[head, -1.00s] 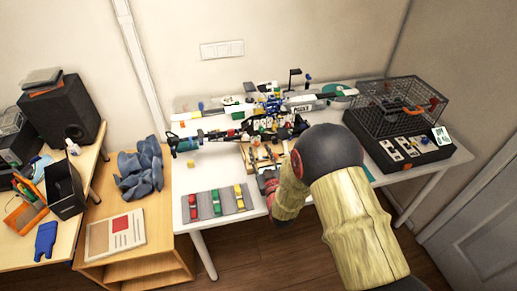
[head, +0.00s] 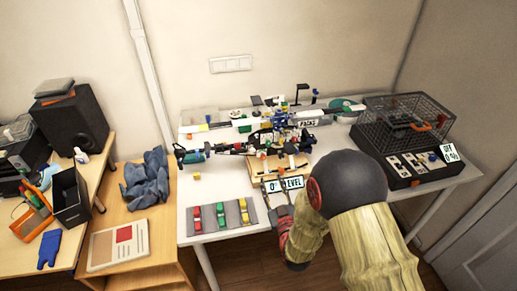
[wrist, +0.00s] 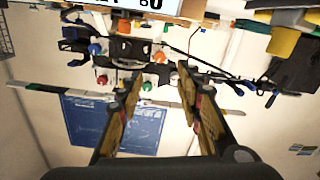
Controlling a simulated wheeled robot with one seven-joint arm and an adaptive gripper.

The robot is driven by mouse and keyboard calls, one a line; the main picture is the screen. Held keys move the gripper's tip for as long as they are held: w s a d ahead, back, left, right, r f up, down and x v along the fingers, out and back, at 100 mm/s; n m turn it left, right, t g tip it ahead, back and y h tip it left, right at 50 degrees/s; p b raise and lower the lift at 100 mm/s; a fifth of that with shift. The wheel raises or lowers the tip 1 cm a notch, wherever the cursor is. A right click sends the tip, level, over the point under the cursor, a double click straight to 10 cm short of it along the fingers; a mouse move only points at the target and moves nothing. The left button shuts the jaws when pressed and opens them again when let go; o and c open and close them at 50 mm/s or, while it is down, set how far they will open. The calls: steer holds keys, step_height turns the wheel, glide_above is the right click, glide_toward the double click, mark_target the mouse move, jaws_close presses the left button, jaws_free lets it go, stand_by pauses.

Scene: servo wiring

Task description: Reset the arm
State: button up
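My arm (head: 345,190) is bent in the lower right of the head view. Its gripper (head: 281,192) is in front of the white table's front edge, near a small sign reading "0° LEVEL" (head: 284,184). In the wrist view my gripper (wrist: 160,82) has its two fingers spread apart with nothing between them. A helicopter-like model with coloured parts (head: 265,135) lies across the table behind the gripper. In the wrist view it shows beyond the fingertips, with a blue sheet (wrist: 110,125) near the left finger.
A wire cage on a black control box (head: 408,130) stands at the table's right end. A grey mat (head: 208,217) with red, green and yellow pieces lies front left. A wooden desk with a speaker (head: 72,125) is at left. Floor shows below the table's front.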

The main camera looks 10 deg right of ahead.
steer(key=s+r+m+g, duration=0.1)
steer(key=s+r+g, duration=0.15)
steer(key=r, duration=0.45)
steer(key=s+r+g, duration=0.1)
steer(key=r+g, duration=0.3)
steer(key=r, duration=0.2)
steer(key=s+r+g, duration=0.3)
steer(key=s, duration=0.9)
steer(key=s+r+m+g, duration=0.1)
steer(key=s+r+g, duration=0.2)
steer(key=s, duration=1)
steer(key=shift+s+r, duration=0.2)
steer(key=shift+r, duration=0.25)
